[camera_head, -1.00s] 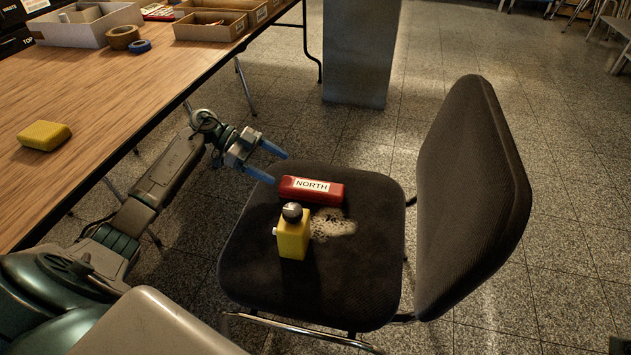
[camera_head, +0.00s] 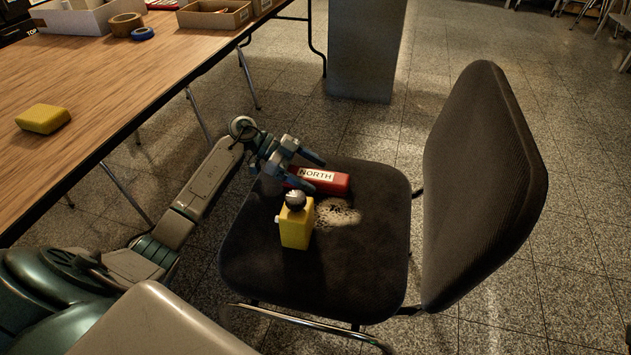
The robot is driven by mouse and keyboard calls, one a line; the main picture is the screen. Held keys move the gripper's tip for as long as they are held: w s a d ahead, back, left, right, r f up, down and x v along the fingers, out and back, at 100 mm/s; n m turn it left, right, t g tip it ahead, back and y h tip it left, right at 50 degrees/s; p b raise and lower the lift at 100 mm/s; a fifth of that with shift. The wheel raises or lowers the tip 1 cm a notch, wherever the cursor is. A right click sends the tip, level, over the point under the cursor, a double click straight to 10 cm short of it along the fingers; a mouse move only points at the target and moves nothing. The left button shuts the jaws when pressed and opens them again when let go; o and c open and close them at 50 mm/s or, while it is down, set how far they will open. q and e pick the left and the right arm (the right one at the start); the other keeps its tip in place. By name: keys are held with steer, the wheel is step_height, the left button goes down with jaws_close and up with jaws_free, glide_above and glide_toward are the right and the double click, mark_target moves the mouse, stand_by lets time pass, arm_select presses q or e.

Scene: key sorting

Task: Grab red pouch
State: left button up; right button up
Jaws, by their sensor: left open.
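The red pouch (camera_head: 339,183) lies on the chair seat near its back edge, with a white label reading NORTH. My left gripper (camera_head: 308,173) is open at the pouch's left end. One finger is just beyond the pouch and the other is on its near side, covering part of its left end. Whether the fingers touch the pouch cannot be told. My right gripper is not in view.
A yellow bottle-like object (camera_head: 296,229) with a round metal top stands on the black chair seat (camera_head: 350,275), just in front of the pouch. The chair backrest (camera_head: 480,190) rises at right. The wooden table (camera_head: 90,110) at left holds a yellow block (camera_head: 43,119), tape rolls and boxes.

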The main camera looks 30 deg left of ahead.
arm_select(q)
steer(key=c, duration=1.2)
steer(key=shift+c, duration=0.2)
